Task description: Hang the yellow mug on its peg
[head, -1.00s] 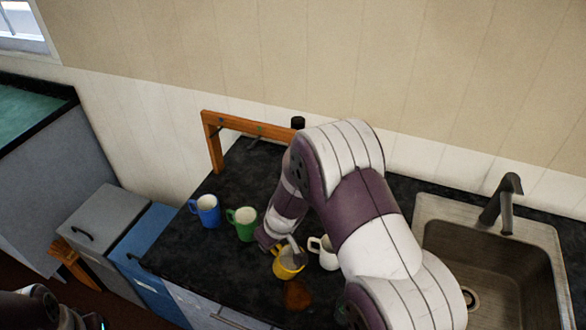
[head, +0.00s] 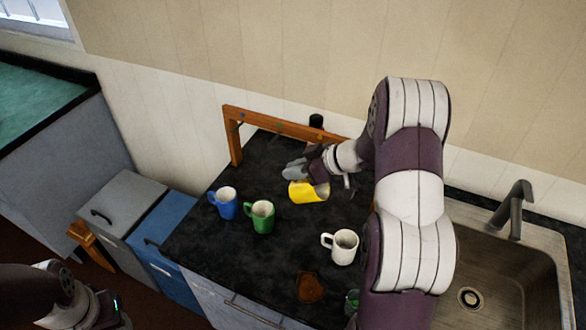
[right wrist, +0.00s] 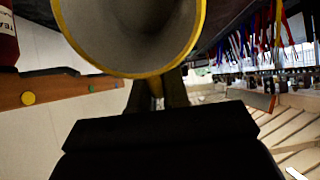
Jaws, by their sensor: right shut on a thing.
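The yellow mug (head: 303,192) is held tilted on its side above the counter, its mouth toward the right in the head view. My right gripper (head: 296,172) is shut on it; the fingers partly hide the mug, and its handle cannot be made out. In the right wrist view the mug's yellow rim (right wrist: 130,73) and grey inside fill the top. The wooden rack (head: 262,124) stands behind the mug, apart from it. A yellow dot (right wrist: 28,98) marks its bar in the wrist view. The yellow peg itself is not clear.
A blue mug (head: 225,205), a green mug (head: 260,217) and a white mug (head: 342,246) stand upright on the dark counter (head: 240,262). A brown patch (head: 309,287) lies near the front edge. The sink (head: 500,265) is at right.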

